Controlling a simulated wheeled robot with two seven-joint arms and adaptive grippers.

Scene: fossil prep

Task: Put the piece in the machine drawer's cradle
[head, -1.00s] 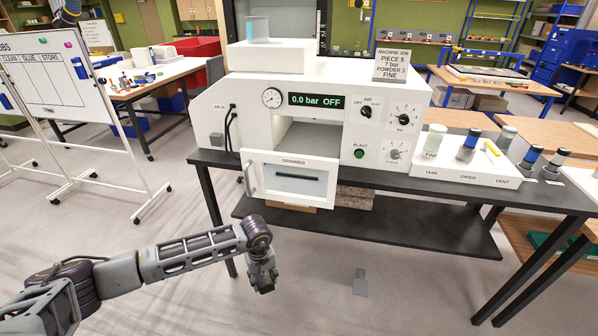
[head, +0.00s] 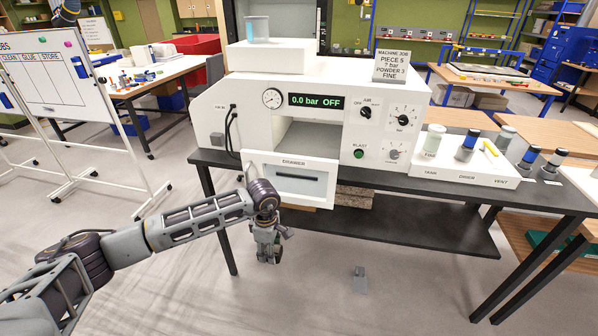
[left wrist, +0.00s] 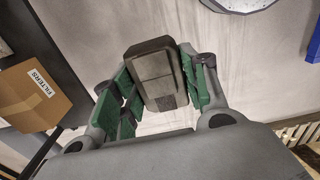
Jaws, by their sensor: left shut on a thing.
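My left gripper (head: 268,256) hangs in front of and below the machine's drawer front (head: 312,192), apart from it. In the left wrist view my left gripper (left wrist: 160,85) has its green pads shut on a dark grey, blocky piece (left wrist: 152,68). The white machine (head: 240,105) stands on a dark table. Its drawer front is marked DRAWER and has a dark slot-like bar. My right gripper is not seen.
A sign (head: 391,66) on the machine reads PIECE 5, POWDER 3 FINE. A white tray (head: 460,178) with jars stands at the right. A FILTERS carton (left wrist: 32,95) is left in the left wrist view. A small grey thing (head: 359,282), unclear, shows low in the head view.

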